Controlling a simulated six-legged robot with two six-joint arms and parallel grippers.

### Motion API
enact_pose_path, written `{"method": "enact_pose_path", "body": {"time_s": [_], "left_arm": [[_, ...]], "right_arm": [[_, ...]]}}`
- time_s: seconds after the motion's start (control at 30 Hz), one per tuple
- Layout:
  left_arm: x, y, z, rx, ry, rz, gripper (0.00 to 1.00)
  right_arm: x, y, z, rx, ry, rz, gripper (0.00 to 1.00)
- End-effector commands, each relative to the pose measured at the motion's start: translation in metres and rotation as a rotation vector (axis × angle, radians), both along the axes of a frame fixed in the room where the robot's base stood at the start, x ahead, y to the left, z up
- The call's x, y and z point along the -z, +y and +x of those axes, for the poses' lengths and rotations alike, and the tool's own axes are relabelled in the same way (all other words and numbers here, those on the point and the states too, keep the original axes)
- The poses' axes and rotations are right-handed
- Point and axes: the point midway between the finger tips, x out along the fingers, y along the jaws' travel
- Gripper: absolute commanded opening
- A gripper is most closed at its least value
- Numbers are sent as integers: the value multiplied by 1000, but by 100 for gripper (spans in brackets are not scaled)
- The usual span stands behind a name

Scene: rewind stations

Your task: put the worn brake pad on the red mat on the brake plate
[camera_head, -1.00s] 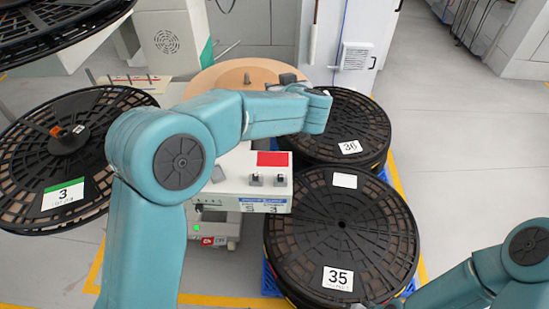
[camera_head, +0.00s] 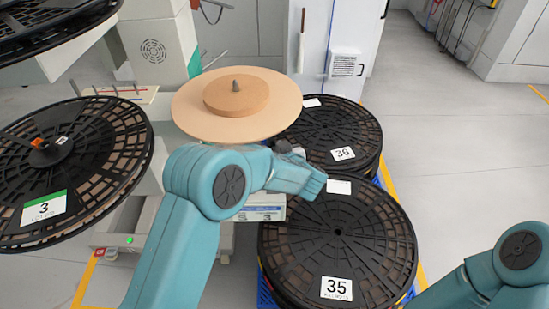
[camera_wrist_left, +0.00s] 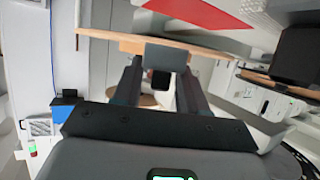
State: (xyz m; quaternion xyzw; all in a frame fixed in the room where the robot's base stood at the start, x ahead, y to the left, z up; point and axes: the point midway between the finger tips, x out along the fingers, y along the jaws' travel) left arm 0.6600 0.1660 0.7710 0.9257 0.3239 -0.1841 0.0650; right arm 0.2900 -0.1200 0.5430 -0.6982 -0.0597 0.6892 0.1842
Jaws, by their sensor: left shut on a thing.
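My left gripper (camera_wrist_left: 162,78) is shut on a small grey block (camera_wrist_left: 167,54), which I take to be the worn brake pad. The block sits between the fingertips in the left wrist view. In the head view my left forearm bends right and the grey wrist end (camera_head: 289,148) shows just behind it; the held block is hidden there. The red mat (camera_wrist_left: 205,12) shows at the top of the left wrist view, apart from the block. My arm hides the mat in the head view. I cannot clearly make out the brake plate. My right gripper is not in view.
A wooden disc (camera_head: 284,98) with a raised hub stands behind my left arm. Black reels marked 36 (camera_head: 360,128) and 35 (camera_head: 385,235) lie at the right. Reel 3 (camera_head: 110,150) is tilted at the left. Open grey floor (camera_head: 470,150) lies to the right.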

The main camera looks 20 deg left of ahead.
Motion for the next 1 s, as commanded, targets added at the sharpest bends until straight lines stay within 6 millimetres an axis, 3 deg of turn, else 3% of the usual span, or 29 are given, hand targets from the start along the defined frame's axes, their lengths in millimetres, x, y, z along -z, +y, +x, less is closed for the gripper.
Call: {"method": "enact_pose_path", "body": {"time_s": [0.1, 0.17, 0.83, 0.87, 0.9, 0.93, 1.0], "left_arm": [[24, 1, 0, -1, 4, 2, 12], [30, 0, 0, 0, 2, 1, 12], [45, 0, -1, 0, 5, -1, 12], [45, 0, -1, 0, 6, -2, 48], [46, 0, -1, 0, 8, -3, 61], [46, 0, -1, 0, 8, -4, 67], [47, 0, -2, 0, 11, -4, 67]], "right_arm": [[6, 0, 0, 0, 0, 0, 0], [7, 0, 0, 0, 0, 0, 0], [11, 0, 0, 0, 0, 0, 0], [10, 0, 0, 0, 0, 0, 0], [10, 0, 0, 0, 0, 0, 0], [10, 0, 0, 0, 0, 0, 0], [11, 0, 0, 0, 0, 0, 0]]}}
